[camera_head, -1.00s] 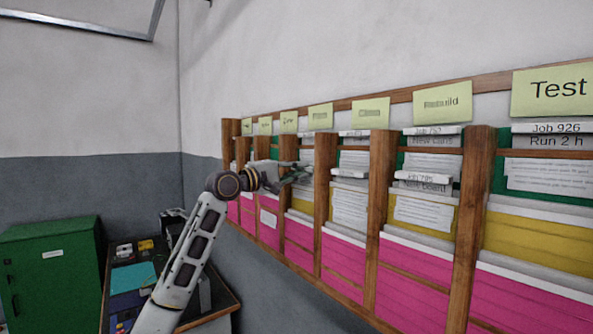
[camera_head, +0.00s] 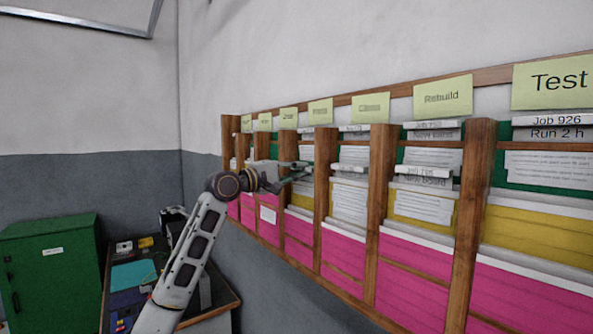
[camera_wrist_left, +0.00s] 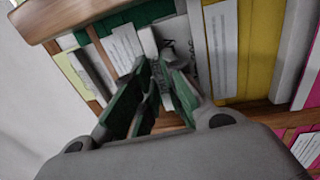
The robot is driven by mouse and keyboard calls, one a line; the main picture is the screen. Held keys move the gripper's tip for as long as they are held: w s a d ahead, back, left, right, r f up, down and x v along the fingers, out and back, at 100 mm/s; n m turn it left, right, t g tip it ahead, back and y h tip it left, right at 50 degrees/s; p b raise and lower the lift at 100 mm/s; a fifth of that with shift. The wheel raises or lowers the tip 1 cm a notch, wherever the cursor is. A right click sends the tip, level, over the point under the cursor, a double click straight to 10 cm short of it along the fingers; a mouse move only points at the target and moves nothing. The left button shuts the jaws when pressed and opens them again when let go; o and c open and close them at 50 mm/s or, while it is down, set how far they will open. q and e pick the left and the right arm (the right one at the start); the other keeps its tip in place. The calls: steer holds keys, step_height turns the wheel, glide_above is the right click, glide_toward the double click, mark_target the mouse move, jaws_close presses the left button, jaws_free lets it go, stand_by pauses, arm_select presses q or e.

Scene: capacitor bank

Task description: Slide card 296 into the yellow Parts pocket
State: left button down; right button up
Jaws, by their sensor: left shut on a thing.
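My left gripper (camera_head: 302,172) is at the rack's front, by a middle-left column. It also shows in the left wrist view (camera_wrist_left: 158,72), where its fingers are shut on a pale card (camera_wrist_left: 174,42) with dark print. The fingers cover part of the card, and I cannot read its number. Yellow pocket fronts form the middle row, such as one in the wrist view (camera_wrist_left: 258,45). The rack's column labels are pale yellow; the one above the gripper (camera_head: 320,110) is too blurred to read, so I cannot tell which column is Parts. My right gripper is out of view.
Wooden dividers (camera_head: 380,180) separate the columns, with green pockets above and pink pockets (camera_head: 410,290) below. Other cards (camera_head: 424,205) stand in several pockets. A bench (camera_head: 220,305) and a green cabinet (camera_head: 50,260) are at lower left.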

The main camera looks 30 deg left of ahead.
arm_select(q)
steer(key=shift+f, duration=0.4)
steer(key=c, duration=1.4)
jaws_free()
steer(key=shift+s+a, duration=0.1)
steer(key=shift+s, duration=0.1)
steer(key=shift+v, duration=5.8)
steer(key=shift+m, duration=0.3)
